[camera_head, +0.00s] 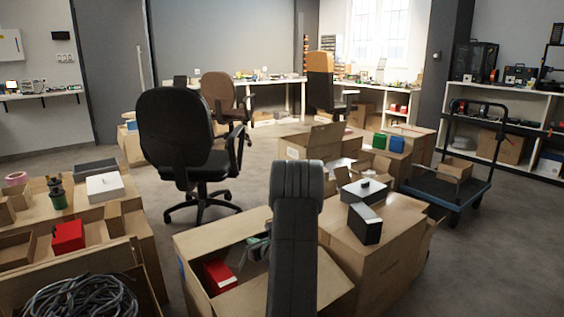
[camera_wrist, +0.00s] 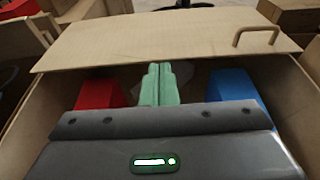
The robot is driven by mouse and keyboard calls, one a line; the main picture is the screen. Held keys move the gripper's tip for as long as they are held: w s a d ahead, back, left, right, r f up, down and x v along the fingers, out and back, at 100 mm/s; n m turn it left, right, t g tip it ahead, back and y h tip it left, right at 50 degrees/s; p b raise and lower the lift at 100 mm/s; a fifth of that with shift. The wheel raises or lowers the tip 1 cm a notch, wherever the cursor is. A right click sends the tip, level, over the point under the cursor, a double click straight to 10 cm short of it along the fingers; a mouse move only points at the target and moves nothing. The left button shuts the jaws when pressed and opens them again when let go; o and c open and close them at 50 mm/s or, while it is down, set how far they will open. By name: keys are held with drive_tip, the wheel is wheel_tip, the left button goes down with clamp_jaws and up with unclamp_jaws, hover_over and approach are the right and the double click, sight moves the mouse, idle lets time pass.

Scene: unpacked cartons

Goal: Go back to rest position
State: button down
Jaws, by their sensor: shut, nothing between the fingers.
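My gripper (camera_wrist: 161,70) shows in the wrist view with its two pale green fingers together and nothing between them. It is at an open cardboard carton (camera_wrist: 296,95), with the fingers pointing toward the carton's far flap (camera_wrist: 150,38). A red box (camera_wrist: 98,93) is left of the fingers and a blue box (camera_wrist: 238,88) is right of them. In the head view my arm stands in front of the carton (camera_head: 199,298) and hides its right part. The red box (camera_head: 219,275) shows inside, and my gripper (camera_head: 257,248) is partly hidden behind my arm.
A closed carton (camera_head: 375,248) with black-and-white boxes stands close on the right. Cartons with a red box (camera_head: 68,236) and cables (camera_head: 75,298) are on the left. A black office chair (camera_head: 185,140) stands behind, and a blue trolley (camera_head: 450,190) at the right. Floor is clear at far right.

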drive_tip(key=s+d+r+p, duration=0.8)
drive_tip(key=s+d+r, duration=0.1)
drive_tip(key=s, duration=0.3)
drive_tip(key=s+d+f+b, duration=0.2)
drive_tip(key=s+f+b, duration=0.1)
drive_tip(key=s+d+f+b, duration=0.2)
drive_tip(key=f, duration=0.1)
drive_tip(key=s+d+f+b, duration=0.2)
drive_tip(key=s+f+b, duration=0.1)
drive_tip(key=shift+s+b, duration=0.3)
drive_tip(key=shift+s, duration=0.05)
drive_tip(key=shift+s+d+f+b, duration=0.15)
drive_tip(key=shift+f+b, duration=0.2)
drive_tip(key=shift+f, duration=0.2)
drive_tip(key=shift+s+d+f+b, duration=0.1)
drive_tip(key=shift+f+b, duration=0.25)
drive_tip(key=shift+f, duration=0.2)
drive_tip(key=shift+s+r, duration=0.1)
